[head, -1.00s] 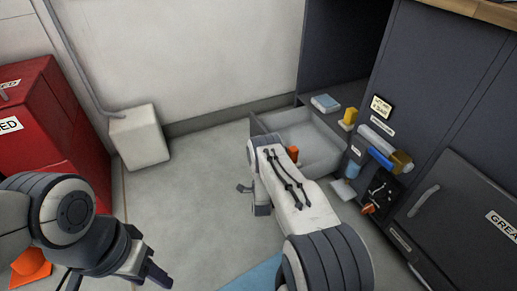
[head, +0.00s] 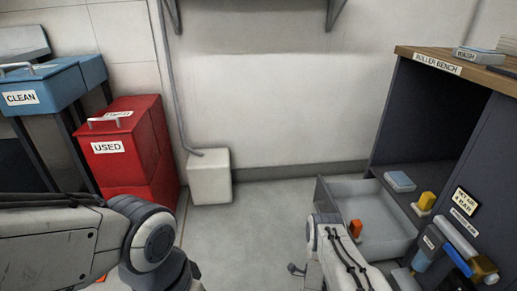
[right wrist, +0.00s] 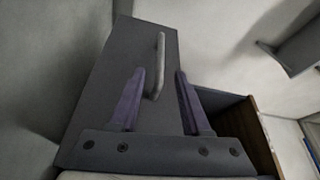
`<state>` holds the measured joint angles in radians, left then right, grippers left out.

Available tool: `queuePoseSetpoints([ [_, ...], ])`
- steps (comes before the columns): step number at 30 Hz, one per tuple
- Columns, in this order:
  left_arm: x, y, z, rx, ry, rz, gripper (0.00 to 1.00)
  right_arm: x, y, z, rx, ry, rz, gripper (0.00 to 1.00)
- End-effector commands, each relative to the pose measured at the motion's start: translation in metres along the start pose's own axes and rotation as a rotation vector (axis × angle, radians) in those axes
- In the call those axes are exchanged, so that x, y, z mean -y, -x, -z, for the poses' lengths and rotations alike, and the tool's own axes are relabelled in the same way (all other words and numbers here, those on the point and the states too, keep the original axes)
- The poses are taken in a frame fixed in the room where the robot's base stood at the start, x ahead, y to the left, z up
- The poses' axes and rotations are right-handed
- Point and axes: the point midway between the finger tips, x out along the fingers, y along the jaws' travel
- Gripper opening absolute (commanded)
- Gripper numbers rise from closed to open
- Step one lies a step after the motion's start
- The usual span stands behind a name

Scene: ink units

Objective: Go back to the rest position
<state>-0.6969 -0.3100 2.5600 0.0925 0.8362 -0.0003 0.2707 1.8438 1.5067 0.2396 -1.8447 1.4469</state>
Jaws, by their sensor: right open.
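My right gripper (right wrist: 160,73) is open. In the right wrist view its two purple fingers are apart, with the handle (right wrist: 159,50) of a grey drawer front showing between them; I cannot tell whether they touch it. In the head view my right arm reaches toward the pulled-out drawer (head: 322,197) and hides part of it. My left arm comes in from the left, and its gripper (head: 183,273) is at the bottom edge with its fingertips out of sight.
A small orange object (head: 355,228) shows at the drawer. The dark bench (head: 440,120) stands at the right, with a yellow block (head: 427,200) and a pale blue pad (head: 399,181) by the drawer. A red bin (head: 125,150), blue bin (head: 45,88) and white box (head: 209,177) stand left. Floor between is clear.

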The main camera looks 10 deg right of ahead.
Motion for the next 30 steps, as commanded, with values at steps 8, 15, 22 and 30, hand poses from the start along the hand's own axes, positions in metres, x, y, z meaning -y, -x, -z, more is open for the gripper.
queuePoseSetpoints([
  [8,-0.001,0.013,0.001,0.0,0.0,0.0,0.5,0.065,-0.049,-0.065,0.149,0.119,-0.123,0.47],
  [15,-0.002,0.03,0.002,0.0,0.0,0.0,0.5,0.177,-0.047,-0.171,0.471,0.388,-0.31,0.47],
  [22,-0.003,0.046,0.003,0.0,0.0,0.0,0.5,0.288,0.035,-0.234,0.837,0.693,-0.405,0.47],
  [30,-0.005,0.065,0.004,0.0,0.0,0.0,0.5,0.399,0.19,-0.225,1.305,1.092,-0.402,0.47],
])
